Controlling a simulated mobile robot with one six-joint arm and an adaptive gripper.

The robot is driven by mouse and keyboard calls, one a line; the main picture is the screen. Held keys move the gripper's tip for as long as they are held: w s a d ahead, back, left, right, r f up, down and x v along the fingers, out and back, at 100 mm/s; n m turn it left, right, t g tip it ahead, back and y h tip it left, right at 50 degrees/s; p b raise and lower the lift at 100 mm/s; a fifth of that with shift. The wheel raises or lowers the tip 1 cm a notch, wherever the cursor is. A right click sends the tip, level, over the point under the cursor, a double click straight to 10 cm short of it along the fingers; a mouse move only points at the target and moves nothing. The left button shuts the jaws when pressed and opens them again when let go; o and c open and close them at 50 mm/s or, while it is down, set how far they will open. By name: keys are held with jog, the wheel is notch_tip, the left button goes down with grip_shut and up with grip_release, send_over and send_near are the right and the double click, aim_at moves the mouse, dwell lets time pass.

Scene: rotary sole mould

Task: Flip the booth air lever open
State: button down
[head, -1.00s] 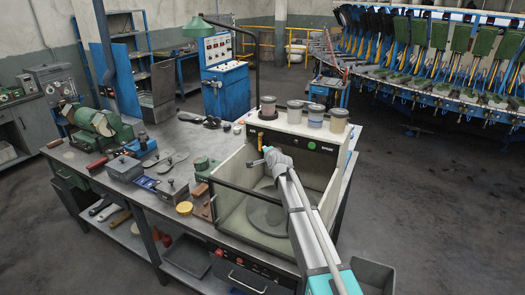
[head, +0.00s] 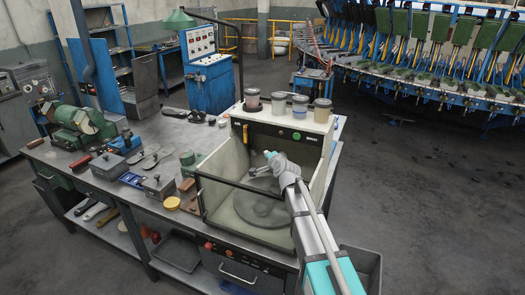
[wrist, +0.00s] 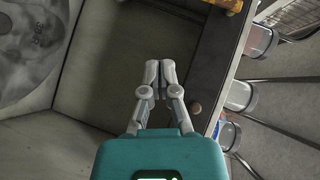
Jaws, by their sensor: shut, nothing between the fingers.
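The yellow lever (head: 245,132) stands about upright on the dark panel at the top back of the booth (head: 212,165). In the wrist view, a yellow piece at the top edge (wrist: 228,5) appears to be part of the lever, mostly cut off by the frame. My gripper (head: 252,171) is inside the booth opening, below and apart from the lever. In the wrist view its fingertips (wrist: 160,72) are together and hold nothing.
Several jars (head: 300,107) stand on the booth's top ledge. A turntable (head: 262,210) lies on the booth floor. A clear front pane with a dark rim (head: 235,186) borders the opening. Boxes (head: 158,186) and a green grinder (head: 82,125) occupy the bench at left.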

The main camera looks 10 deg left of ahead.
jog(key=shift+s+d, duration=0.35)
jog(key=shift+s, duration=0.3)
jog(key=shift+r, duration=0.1)
